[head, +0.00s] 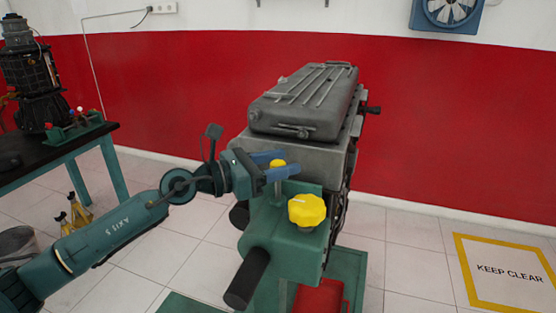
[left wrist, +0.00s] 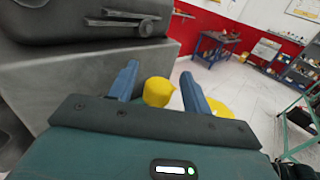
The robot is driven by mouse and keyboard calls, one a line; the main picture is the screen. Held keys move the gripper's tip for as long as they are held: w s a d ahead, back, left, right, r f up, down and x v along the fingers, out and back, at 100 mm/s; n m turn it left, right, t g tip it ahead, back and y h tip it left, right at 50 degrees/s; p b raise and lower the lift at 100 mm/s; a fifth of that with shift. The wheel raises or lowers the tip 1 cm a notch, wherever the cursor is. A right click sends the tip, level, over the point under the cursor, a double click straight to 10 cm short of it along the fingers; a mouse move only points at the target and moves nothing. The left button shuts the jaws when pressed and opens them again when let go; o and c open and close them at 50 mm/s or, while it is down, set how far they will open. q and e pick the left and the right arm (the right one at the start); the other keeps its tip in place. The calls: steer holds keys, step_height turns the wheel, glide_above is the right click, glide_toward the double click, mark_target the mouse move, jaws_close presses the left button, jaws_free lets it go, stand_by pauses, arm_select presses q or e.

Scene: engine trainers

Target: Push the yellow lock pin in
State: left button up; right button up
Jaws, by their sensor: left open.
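The yellow lock pin (head: 277,163) has a small round yellow head on a pale shaft. It stands upright on top of the green stand (head: 305,252), close to the engine. My left gripper (head: 290,163) is open, with its two blue fingers on either side of the pin head. In the left wrist view the pin head (left wrist: 158,91) sits between the fingers (left wrist: 160,88), nearer the left one; I cannot tell whether they touch. The pin's lower shaft is partly hidden by a finger. My right gripper is not in view.
A larger yellow lobed knob (head: 307,210) stands on the green stand beside the pin. The grey engine (head: 305,100) rises just behind the gripper. A black handle (head: 247,278) sticks out in front. A dark-topped table (head: 60,155) stands at the left; floor at the right is clear.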

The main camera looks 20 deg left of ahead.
arm_select(q)
steer(key=shift+c, duration=0.6)
jaws_close()
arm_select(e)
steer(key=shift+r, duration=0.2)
arm_select(q)
step_height(320, 180, down, 4)
steer(key=b, duration=0.3)
steer(key=shift+f+b, duration=0.1)
steer(key=shift+b, duration=0.2)
steer(key=shift+f, duration=0.25)
steer(key=shift+o, duration=0.6)
jaws_free()
steer(key=shift+r, duration=0.1)
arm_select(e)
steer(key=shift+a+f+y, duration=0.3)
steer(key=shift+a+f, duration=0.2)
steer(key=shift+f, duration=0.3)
arm_select(q)
steer(key=shift+s+a, duration=0.1)
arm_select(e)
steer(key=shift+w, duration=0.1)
